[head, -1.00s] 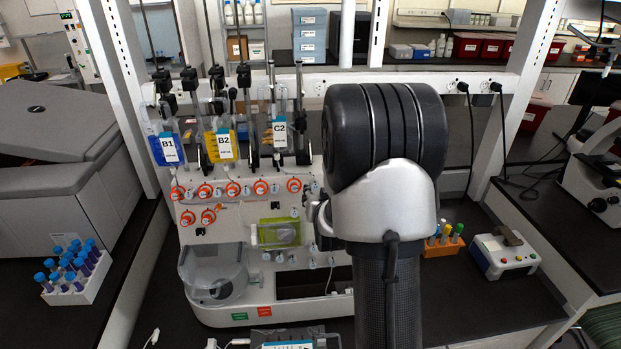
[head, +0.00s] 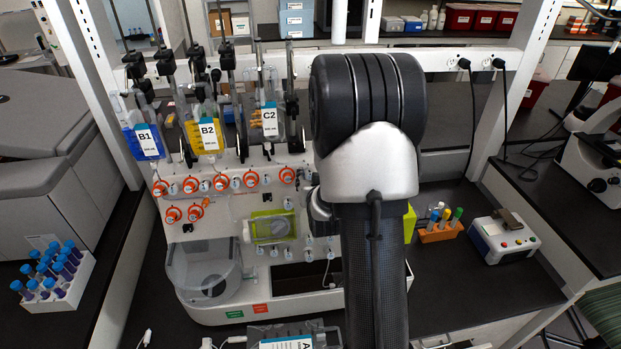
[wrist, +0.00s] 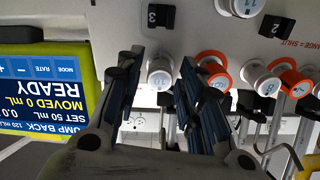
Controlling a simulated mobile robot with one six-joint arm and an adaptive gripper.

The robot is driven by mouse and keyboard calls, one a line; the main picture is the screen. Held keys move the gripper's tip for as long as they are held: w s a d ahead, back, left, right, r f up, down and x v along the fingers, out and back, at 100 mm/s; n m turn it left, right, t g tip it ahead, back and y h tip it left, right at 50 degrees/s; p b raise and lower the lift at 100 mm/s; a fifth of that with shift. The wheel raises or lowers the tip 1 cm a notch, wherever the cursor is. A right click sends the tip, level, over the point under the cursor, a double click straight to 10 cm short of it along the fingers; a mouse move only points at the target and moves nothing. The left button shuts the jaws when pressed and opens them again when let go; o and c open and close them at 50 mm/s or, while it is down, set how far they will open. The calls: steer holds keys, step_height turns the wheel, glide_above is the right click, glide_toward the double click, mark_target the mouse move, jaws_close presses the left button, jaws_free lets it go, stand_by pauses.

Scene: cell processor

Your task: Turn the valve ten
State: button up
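The cell processor (head: 225,235) stands ahead with orange and white valve knobs on its front panel. Orange knobs (head: 220,182) form an upper row, with a few more below. In the wrist view, which looks upside down, my gripper (wrist: 162,82) is open, its two dark fingers apart. A white knob (wrist: 160,72) shows in the gap between the fingers, and an orange-ringed knob (wrist: 212,68) is by the right finger. I cannot tell whether a finger touches either knob. In the head view my arm hides the gripper.
A pump screen (wrist: 38,95) reading READY is left in the wrist view. Bags B1 (head: 148,142), B2 (head: 208,136) and C2 (head: 269,124) hang above the panel. A blue-capped tube rack (head: 58,275) stands left, an orange tube rack (head: 440,231) right.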

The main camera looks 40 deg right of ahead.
jaws_close()
steer(key=shift+b, duration=0.4)
steer(key=m+b, duration=1)
steer(key=m, duration=0.2)
steer(key=m+b, duration=0.2)
steer(key=m, duration=0.3)
steer(key=shift+w+m+b, duration=0.1)
steer(key=shift+m+b, duration=0.25)
steer(key=shift+m, duration=0.05)
steer(key=shift+r, duration=0.1)
stand_by(0.3)
steer(key=shift+o, duration=1.3)
jaws_free()
